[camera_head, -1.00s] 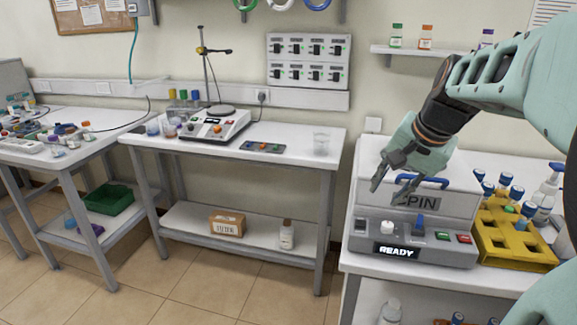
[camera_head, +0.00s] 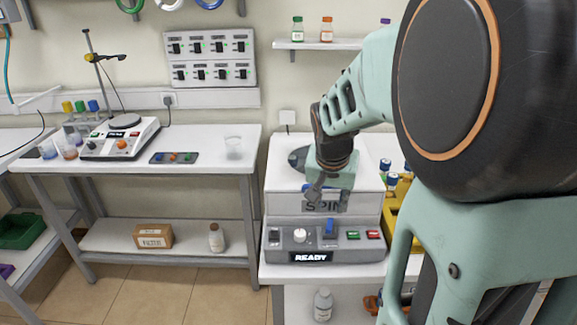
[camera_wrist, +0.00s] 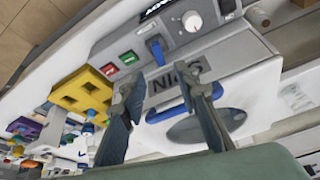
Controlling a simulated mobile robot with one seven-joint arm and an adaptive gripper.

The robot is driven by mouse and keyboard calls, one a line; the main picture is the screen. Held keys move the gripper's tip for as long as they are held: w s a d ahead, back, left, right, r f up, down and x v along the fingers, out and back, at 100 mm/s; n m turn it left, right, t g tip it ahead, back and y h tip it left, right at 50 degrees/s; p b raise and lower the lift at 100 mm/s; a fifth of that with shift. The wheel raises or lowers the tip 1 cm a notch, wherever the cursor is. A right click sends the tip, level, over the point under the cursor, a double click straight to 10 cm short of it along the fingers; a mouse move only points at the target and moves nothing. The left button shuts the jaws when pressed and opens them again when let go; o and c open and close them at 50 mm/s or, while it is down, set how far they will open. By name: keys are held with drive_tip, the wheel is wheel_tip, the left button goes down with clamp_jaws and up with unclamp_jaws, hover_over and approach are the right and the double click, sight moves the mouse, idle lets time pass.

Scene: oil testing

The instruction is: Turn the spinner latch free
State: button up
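The spinner (camera_head: 285,210) is a white and grey box with a SPIN label and a lit READY display. Its blue latch (camera_head: 329,226) stands on the sloped front panel, and it also shows in the wrist view (camera_wrist: 155,48). My gripper (camera_head: 328,197) is above and behind the latch, near the SPIN label. In the wrist view my gripper (camera_wrist: 160,78) has its two fingers spread with nothing between them, and the latch lies beyond the fingertips.
A white knob (camera_head: 299,236) and green and red buttons (camera_head: 363,235) flank the latch. A yellow rack (camera_wrist: 80,92) with tubes stands beside the spinner. Another bench (camera_head: 200,145) with a hotplate (camera_head: 120,138) is at left. The floor between has free room.

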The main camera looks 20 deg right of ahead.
sight(330, 224)
drive_tip(key=x, duration=1.1)
drive_tip(key=shift+d, duration=0.2)
clamp_jaws()
